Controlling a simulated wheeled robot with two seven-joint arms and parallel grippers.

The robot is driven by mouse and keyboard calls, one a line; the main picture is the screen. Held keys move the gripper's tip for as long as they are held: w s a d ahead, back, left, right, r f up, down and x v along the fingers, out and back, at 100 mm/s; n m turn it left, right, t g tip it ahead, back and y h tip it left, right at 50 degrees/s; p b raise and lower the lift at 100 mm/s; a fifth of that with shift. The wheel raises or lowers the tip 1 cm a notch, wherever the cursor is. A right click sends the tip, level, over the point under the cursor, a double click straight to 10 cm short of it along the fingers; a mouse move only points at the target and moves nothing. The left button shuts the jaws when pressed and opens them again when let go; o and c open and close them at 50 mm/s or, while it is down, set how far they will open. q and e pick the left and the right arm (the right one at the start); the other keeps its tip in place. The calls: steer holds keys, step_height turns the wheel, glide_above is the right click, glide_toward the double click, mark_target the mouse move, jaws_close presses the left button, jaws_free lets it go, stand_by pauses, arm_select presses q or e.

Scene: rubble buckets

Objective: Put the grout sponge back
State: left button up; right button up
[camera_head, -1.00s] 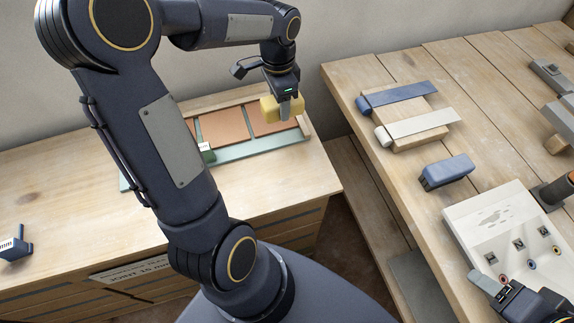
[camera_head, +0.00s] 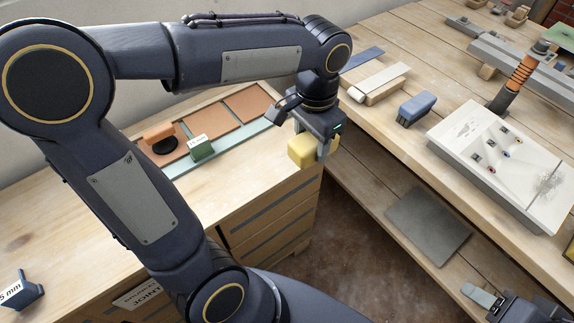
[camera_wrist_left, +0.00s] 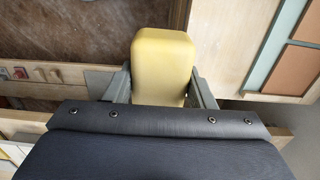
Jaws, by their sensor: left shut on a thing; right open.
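The yellow grout sponge (camera_head: 302,150) is a rounded block held in my left gripper (camera_head: 322,150), in the air near the right end of the left bench. In the left wrist view the sponge (camera_wrist_left: 162,62) sits between the two grey fingers of the left gripper (camera_wrist_left: 162,88), which are shut on it. My right gripper (camera_head: 482,298) is at the lower right of the head view, over the lower shelf of the right bench. It is open and no thing shows in it.
The right bench carries a blue brush (camera_head: 417,108) and a pale board (camera_head: 495,165). A grey slab (camera_head: 428,225) lies on the lower shelf.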

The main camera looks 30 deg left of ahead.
arm_select(q)
steer(key=shift+s+d, duration=0.25)
steer(key=shift+d, duration=0.05)
steer(key=shift+w+a+f, duration=0.1)
steer(key=shift+a+f, duration=0.1)
steer(key=shift+a, duration=0.05)
steer(key=w+a+f, duration=0.2)
steer(key=a+f, duration=0.1)
steer(key=w+a+f, duration=0.2)
steer(key=w+a, duration=0.1)
steer(key=w+a+f, duration=0.2)
steer(key=a+f, duration=0.1)
steer(key=shift+w+a+f+b, duration=0.3)
steer(key=shift+b, duration=0.1)
steer(key=shift+w+a+f, duration=0.1)
steer(key=shift+a+f, duration=0.1)
steer(key=shift+f, duration=0.05)
steer(key=shift+w+a+f, duration=0.1)
steer(key=shift+a+f, duration=0.05)
steer(key=shift+f, duration=1.6)
arm_select(e)
steer(key=shift+s+d+f, duration=0.1)
steer(key=shift+s+f, duration=0.35)
steer(key=shift+f, duration=0.3)
arm_select(q)
steer(key=shift+f+b, duration=0.1)
steer(key=shift+b, duration=0.25)
arm_select(e)
steer(key=shift+f, duration=0.1)
